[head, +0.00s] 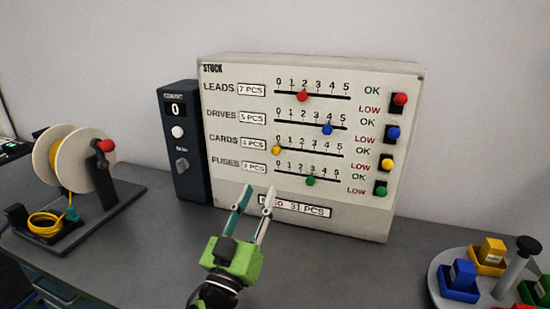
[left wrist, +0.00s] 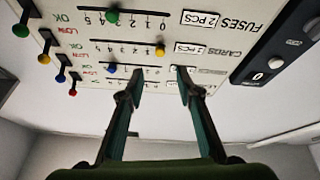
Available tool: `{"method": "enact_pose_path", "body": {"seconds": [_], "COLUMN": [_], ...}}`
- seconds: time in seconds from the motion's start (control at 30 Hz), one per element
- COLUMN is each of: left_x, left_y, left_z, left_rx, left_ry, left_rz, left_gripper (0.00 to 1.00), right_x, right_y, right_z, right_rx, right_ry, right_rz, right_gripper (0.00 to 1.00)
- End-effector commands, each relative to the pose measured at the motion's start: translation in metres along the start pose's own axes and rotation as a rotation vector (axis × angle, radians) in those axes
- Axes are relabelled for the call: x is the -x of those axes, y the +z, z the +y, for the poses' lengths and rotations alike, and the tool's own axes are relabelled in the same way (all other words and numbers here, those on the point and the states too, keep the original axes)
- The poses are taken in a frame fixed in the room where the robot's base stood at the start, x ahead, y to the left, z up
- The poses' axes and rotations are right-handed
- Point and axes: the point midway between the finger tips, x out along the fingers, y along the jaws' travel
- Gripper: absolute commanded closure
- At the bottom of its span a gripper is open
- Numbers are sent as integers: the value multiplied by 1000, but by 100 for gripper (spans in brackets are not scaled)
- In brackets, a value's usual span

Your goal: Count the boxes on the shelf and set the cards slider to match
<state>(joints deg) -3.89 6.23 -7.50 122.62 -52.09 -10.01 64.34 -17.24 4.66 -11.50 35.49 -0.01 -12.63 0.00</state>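The white stock panel (head: 225,180) has slider rows for leads, drives, cards and fuses. The yellow cards slider (head: 276,149) is at 0, the left end of its track; it also shows in the left wrist view (left wrist: 160,50). The red leads slider (head: 303,96) is near 2, the blue drives slider (head: 327,129) near 4, and the green fuses slider (head: 310,181) around 2 to 3. My left gripper (head: 259,189) is open and empty in front of the panel's lower left, below the cards slider in the head view. My right gripper is not in view. No shelf of boxes is clearly visible.
A dark counter box (head: 180,150) reading 0 stands against the panel's left side. A cable reel (head: 80,165) is at the left. A round tray (head: 437,283) with coloured boxes is at the right. Coloured switches (head: 387,165) line the panel's right edge.

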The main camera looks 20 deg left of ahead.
Motion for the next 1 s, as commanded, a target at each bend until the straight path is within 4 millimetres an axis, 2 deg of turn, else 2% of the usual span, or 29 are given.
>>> {"method": "enact_pose_path", "body": {"seconds": [0.2, 0.5, 0.7, 1.0], "left_x": [-45, -102, -122, -126], "left_y": [-6, -3, -2, 0], "left_z": [1, 0, 0, 0], "left_rx": [-3, -1, 0, 0], "left_ry": [1, 0, -1, -1], "left_rz": [2, 0, -1, -1], "left_gripper": [68, 68, 68, 68], "right_x": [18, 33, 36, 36], "right_y": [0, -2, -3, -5], "right_z": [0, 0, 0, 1], "right_rx": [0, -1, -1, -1], "right_ry": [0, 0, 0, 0], "right_rz": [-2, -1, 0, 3], "right_gripper": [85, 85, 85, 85]}}
